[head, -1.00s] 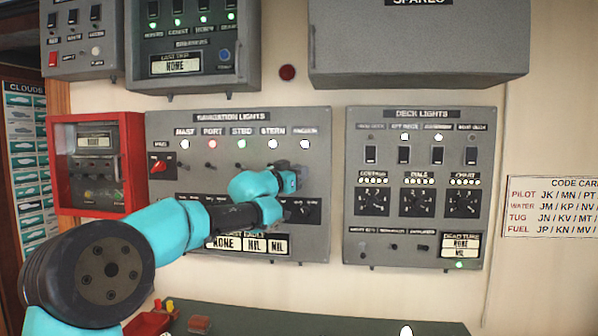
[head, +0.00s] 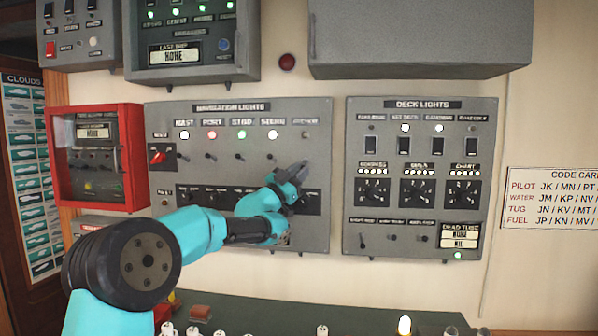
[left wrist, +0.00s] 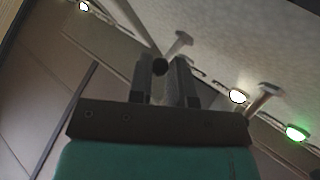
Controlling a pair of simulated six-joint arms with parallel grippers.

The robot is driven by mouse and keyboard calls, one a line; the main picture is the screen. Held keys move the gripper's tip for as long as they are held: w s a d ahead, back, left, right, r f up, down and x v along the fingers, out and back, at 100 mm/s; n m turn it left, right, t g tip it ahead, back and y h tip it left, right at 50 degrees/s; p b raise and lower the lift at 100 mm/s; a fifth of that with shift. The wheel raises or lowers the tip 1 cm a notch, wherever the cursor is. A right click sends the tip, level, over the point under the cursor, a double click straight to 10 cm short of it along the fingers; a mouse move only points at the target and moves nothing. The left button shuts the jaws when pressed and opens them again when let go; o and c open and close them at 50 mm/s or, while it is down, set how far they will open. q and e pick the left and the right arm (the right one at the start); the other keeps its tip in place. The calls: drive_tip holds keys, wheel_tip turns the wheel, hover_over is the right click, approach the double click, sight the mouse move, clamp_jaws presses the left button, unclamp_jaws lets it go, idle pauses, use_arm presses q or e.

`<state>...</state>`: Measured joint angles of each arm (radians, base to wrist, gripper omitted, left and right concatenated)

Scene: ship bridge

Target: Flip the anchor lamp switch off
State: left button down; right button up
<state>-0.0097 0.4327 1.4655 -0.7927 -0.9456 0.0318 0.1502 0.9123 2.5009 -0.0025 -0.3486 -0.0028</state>
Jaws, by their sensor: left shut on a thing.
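The grey navigation lights panel (head: 160,115) has a row of lamps with toggles below. Its anchor lamp (head: 306,135), at the far right, is dark. The mast, port, starboard and stern lamps are lit. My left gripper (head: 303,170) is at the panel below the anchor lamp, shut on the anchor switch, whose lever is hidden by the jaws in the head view. In the left wrist view the jaws (left wrist: 166,75) have a narrow gap with a dark round thing between them. A toggle (left wrist: 178,45) shows just past the tips. My right gripper is not in view.
The stern toggle (head: 274,157) is close left of my gripper. Rotary knobs sit below on the same panel. The deck lights panel (head: 485,150) is at right, a red-framed box (head: 60,160) at left. A dark green console top (head: 260,312) lies below.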

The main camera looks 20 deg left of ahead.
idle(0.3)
use_arm(q)
drive_tip(key=c, duration=1.1)
unclamp_jaws()
drive_tip(key=shift+o, duration=0.2)
drive_tip(key=v, duration=1.7)
drive_tip(key=shift+a+f, duration=0.15)
